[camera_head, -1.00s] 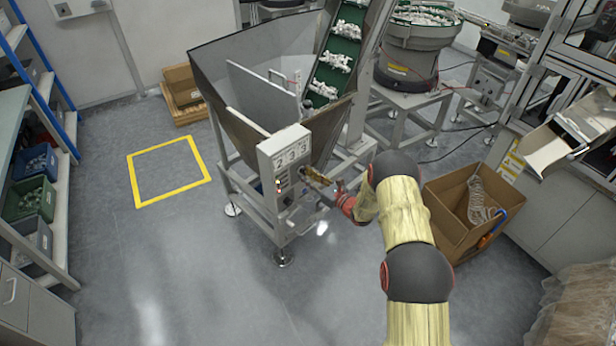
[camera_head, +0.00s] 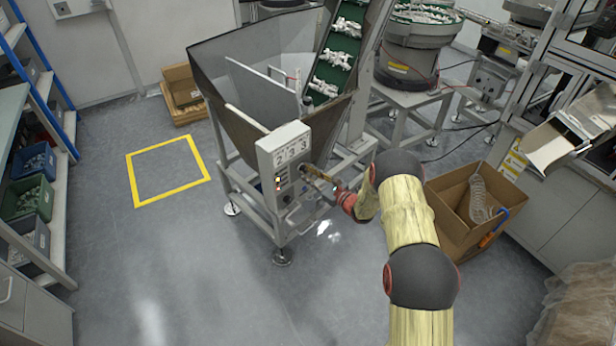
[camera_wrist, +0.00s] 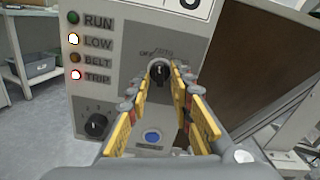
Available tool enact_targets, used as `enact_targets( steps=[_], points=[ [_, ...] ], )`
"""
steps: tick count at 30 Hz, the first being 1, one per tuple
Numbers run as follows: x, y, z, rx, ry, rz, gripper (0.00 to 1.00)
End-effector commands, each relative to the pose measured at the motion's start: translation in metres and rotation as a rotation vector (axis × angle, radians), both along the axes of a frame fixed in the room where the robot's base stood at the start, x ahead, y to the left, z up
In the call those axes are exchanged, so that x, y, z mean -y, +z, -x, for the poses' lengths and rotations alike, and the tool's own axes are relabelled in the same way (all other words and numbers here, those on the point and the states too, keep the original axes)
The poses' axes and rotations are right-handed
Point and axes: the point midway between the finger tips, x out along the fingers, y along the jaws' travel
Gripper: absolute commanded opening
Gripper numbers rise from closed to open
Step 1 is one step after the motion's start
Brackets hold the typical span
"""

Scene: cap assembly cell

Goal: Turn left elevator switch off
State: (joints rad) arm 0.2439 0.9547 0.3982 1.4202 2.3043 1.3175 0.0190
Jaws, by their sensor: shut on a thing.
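The grey control box (camera_head: 284,160) stands on the front of the hopper frame. In the wrist view its panel (camera_wrist: 112,20) carries a black rotary switch (camera_wrist: 158,72) under the labels OFF and AUTO. My gripper (camera_wrist: 161,76) has its two yellow-and-grey fingers on either side of this knob and is shut on it. The knob's pointer looks roughly upright, but its exact setting is hard to read. In the head view my gripper (camera_head: 314,174) reaches the box's right part from the right, and the knob is too small to make out.
Beside the switch are RUN, LOW, BELT and TRIP lamps; LOW (camera_wrist: 73,39) and TRIP (camera_wrist: 76,75) glow. A second black dial (camera_wrist: 97,124) and a blue button (camera_wrist: 152,137) sit lower. A cardboard box (camera_head: 465,215) stands right of my arm. The floor at left is clear.

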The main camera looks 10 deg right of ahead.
Motion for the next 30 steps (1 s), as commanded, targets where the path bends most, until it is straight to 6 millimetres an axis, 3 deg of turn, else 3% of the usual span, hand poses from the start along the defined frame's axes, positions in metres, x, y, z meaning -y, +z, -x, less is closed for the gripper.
enact_targets(
  steps=[15, 30],
  points=[
    [0.0015, -0.0011, -0.0010, 0.217, 0.000, 0.345, 0.00],
    [0.0016, 0.0004, -0.0007, 0.290, 0.000, 0.464, 0.00]
  ],
)
